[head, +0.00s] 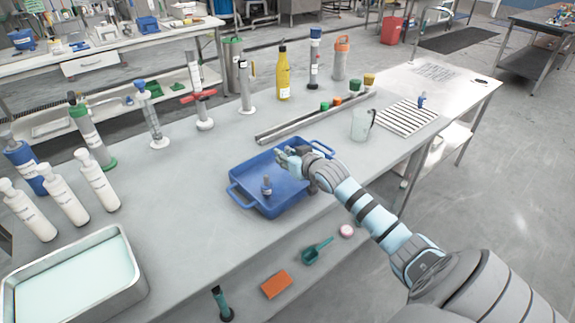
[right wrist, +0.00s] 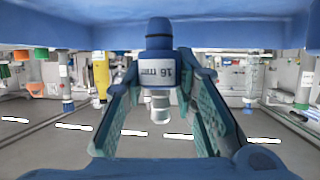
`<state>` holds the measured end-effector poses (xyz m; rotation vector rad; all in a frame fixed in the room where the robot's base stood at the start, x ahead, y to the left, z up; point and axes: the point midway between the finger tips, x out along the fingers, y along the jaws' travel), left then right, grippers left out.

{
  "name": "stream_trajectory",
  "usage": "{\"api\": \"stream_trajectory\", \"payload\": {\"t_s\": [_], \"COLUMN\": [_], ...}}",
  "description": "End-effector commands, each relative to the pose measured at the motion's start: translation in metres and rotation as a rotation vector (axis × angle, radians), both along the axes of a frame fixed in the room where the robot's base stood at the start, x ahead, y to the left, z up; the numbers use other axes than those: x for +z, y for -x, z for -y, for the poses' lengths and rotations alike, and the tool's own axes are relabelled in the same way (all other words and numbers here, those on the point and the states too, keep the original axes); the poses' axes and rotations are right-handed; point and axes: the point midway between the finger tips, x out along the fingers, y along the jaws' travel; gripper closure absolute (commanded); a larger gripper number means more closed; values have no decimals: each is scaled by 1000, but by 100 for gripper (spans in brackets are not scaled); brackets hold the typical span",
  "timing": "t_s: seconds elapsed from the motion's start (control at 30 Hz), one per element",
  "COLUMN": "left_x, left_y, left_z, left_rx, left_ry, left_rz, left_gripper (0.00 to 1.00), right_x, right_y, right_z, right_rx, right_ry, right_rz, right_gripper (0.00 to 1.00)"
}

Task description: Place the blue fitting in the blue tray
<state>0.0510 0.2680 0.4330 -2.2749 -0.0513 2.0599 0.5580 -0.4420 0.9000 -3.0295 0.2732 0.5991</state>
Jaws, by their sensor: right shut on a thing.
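The blue tray (head: 240,197) with side handles lies on the grey bench in the middle of the head view. My right gripper (head: 284,157) reaches over its far right part. In the right wrist view, the right gripper (right wrist: 160,105) is shut on a blue fitting (right wrist: 160,68) with a white "16 mm" label, which shows upside down. This held fitting is hard to make out in the head view. Another small blue fitting (head: 266,187) with a tan top stands inside the tray. A further one (head: 421,100) stands on the striped mat. My left gripper is not in view.
A metal rail (head: 300,122) lies just behind the tray, with a clear beaker (head: 361,124) to its right. A yellow bottle (head: 283,75) and several cylinders stand farther back. White bottles and a metal basin (head: 140,285) are at left. The bench left of the tray is free.

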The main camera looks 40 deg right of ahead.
Motion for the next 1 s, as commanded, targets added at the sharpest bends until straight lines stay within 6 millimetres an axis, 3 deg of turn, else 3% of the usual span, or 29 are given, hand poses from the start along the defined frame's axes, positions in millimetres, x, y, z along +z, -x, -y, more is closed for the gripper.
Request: {"api": "stream_trajectory", "payload": {"t_s": [0.03, 0.1, 0.43, 0.47, 0.57, 0.9, 1.0], "left_x": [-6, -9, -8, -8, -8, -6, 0], "left_y": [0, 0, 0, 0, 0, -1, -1], "left_z": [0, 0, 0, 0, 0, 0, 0], "left_rx": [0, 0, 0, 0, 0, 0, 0], "left_ry": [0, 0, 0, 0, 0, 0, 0], "left_rz": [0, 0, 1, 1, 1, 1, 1], "left_gripper": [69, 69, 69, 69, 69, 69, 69], "right_x": [-14, -24, -26, -26, -26, -22, -17], "right_y": [0, 0, 0, 0, 0, 0, 11], "right_z": [0, 0, 0, 0, 0, 0, -1], "right_rx": [-1, 0, 1, 1, 1, 1, 0], "right_ry": [-3, -1, -1, -1, -1, 0, 3], "right_rz": [-2, -2, -1, -1, -1, 0, -3], "right_gripper": [100, 100, 100, 70, 54, 54, 54]}}
